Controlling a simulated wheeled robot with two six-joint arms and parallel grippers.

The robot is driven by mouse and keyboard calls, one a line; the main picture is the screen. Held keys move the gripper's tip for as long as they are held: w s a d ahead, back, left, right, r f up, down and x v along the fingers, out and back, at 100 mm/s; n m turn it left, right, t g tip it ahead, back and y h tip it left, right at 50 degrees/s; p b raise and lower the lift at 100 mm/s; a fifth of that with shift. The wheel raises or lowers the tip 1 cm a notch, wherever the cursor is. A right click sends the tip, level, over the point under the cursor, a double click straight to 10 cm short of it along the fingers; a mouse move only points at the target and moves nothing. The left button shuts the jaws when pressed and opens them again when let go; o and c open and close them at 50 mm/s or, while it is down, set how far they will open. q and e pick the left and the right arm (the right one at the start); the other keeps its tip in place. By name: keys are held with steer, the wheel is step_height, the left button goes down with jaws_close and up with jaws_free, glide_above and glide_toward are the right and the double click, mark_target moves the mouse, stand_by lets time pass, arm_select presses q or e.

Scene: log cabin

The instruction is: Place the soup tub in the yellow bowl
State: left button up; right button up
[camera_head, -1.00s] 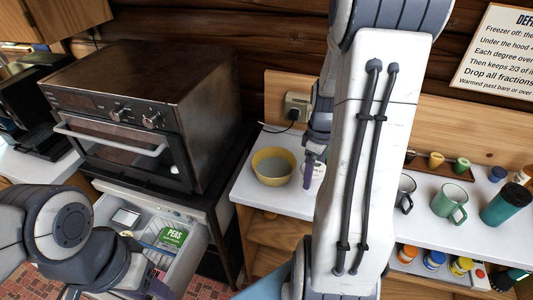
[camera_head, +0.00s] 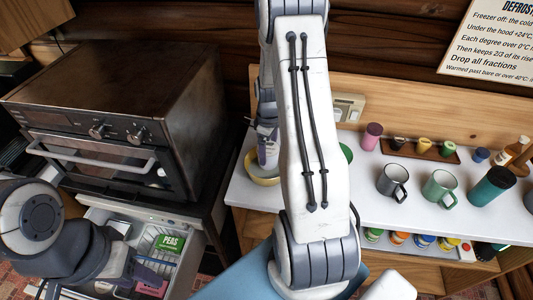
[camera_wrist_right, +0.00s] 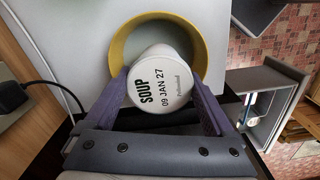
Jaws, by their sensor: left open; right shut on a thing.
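The soup tub (camera_wrist_right: 162,88) is white, and its lid reads SOUP 09 JAN 27 in the right wrist view. My right gripper (camera_wrist_right: 165,98) is shut on it, one purple finger on each side. The tub overlaps the near part of the yellow bowl (camera_wrist_right: 199,33); I cannot tell how far above its floor it is. In the head view, the yellow bowl (camera_head: 262,182) is partly hidden behind my right gripper (camera_head: 268,155) and arm. My left gripper (camera_head: 118,270) is open at lower left, near the drawer, its fingertips mostly hidden.
The white counter (camera_head: 330,197) holds a grey mug (camera_head: 391,182), a green mug (camera_head: 440,188) and a teal tumbler (camera_head: 493,187) at right. An oven (camera_head: 120,110) stands at left above an open drawer (camera_head: 190,240) containing a PEAS box (camera_head: 170,245). A cable runs beside the bowl.

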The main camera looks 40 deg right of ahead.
steer(key=shift+w+f, duration=0.2)
steer(key=shift+w, duration=0.15)
steer(key=shift+f, duration=0.2)
step_height(320, 180, down, 3)
steer(key=shift+f+p, duration=0.1)
steer(key=shift+p, duration=0.85)
steer(key=shift+f, duration=0.2)
steer(key=shift+f, duration=0.1)
steer(key=shift+f, duration=0.15)
steer(key=o, duration=1.4)
steer(key=shift+c, duration=0.2)
